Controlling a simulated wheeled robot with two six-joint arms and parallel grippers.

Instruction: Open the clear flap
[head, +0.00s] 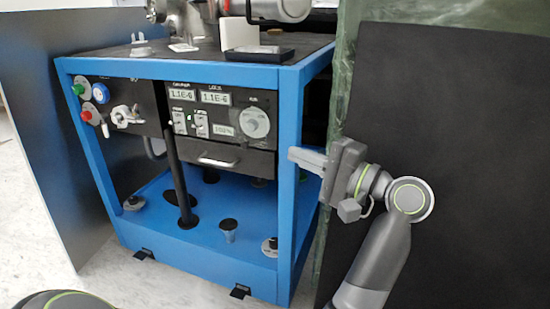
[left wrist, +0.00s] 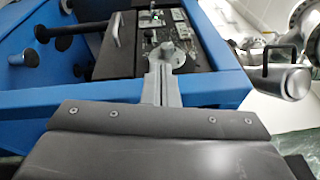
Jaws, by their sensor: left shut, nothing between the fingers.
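A greenish, glossy sheet (head: 341,100) hangs as a narrow strip right of the blue cart, with more of it along the top right. It may be the clear flap, but I cannot tell for certain. My left gripper (head: 296,156) is shut and empty, pointing left in front of the cart's right front post. In the left wrist view its fingers (left wrist: 160,82) are together, over the blue frame. I cannot tell whether they touch the post. A bit of the greenish sheet shows at the wrist view's lower right (left wrist: 297,142). My right gripper is not in view.
The blue cart (head: 200,262) holds a control panel with dials, a drawer handle (head: 217,161) and metal fittings on top. A large dark panel (head: 470,120) stands at right, behind my left arm. A grey panel (head: 50,130) stands at left. Pale floor shows at lower left.

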